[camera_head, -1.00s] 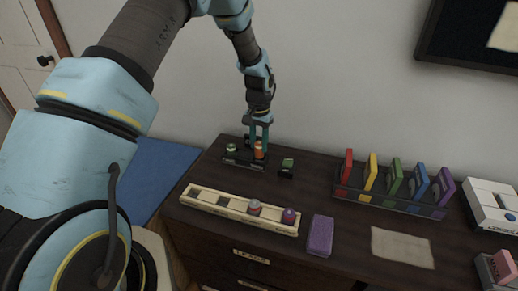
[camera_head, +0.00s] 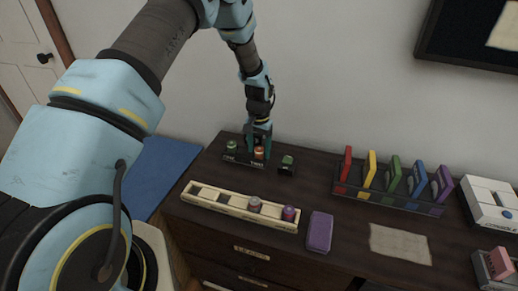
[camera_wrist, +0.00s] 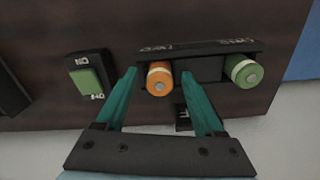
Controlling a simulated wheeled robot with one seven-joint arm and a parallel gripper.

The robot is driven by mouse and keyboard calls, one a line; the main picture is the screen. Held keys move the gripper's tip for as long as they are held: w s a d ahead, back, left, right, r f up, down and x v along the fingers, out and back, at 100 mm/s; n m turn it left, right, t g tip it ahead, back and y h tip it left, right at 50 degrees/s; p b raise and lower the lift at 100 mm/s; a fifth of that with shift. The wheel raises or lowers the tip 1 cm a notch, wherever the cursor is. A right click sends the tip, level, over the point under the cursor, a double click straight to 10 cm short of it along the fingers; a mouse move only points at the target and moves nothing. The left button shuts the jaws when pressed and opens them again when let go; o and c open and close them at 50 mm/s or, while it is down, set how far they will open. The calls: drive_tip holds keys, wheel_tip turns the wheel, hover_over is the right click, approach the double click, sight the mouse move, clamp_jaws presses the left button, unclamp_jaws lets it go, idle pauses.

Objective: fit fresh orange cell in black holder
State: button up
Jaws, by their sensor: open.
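The black holder (camera_head: 243,160) stands at the back left of the dark cabinet top; its dark body also shows in the wrist view (camera_wrist: 208,68). The orange cell (camera_head: 259,153) stands upright at the holder's right end, in the left slot in the wrist view (camera_wrist: 160,78). A green cell (camera_head: 231,147) stands at the other end, also in the wrist view (camera_wrist: 243,69). My gripper (camera_head: 259,143) is above the orange cell. In the wrist view its open teal fingers (camera_wrist: 160,98) are on either side of the orange cell, with gaps visible. The cell's lower part is hidden.
A small black box with a green switch (camera_head: 287,161) stands right of the holder. A cream tray (camera_head: 222,207) in front holds a grey-and-red cell (camera_head: 254,204) and a purple cell (camera_head: 289,213). A purple block (camera_head: 319,232) and a rack of coloured cases (camera_head: 392,197) are further right.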

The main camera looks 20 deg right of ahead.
sight(259, 149)
wheel_tip(259, 149, up, 11)
drive_tip(key=b, duration=0.4)
drive_tip(key=w+a+r+n, duration=0.2)
drive_tip(key=a+r, duration=0.2)
drive_tip(key=a, duration=0.5)
drive_tip(key=s+a+r+n, duration=0.1)
drive_tip(key=s+a, duration=0.3)
drive_tip(key=a, duration=0.5)
drive_tip(key=s+a+r+n+t, duration=0.1)
drive_tip(key=s+a+n, duration=0.3)
drive_tip(key=a, duration=0.5)
drive_tip(key=s+a+r+n, duration=0.2)
drive_tip(key=s+a, duration=0.2)
drive_tip(key=a, duration=0.5)
drive_tip(key=shift+s+a+r+n+t, duration=0.25)
drive_tip(key=shift+s+r+n+t, duration=0.05)
drive_tip(key=shift+s, duration=0.1)
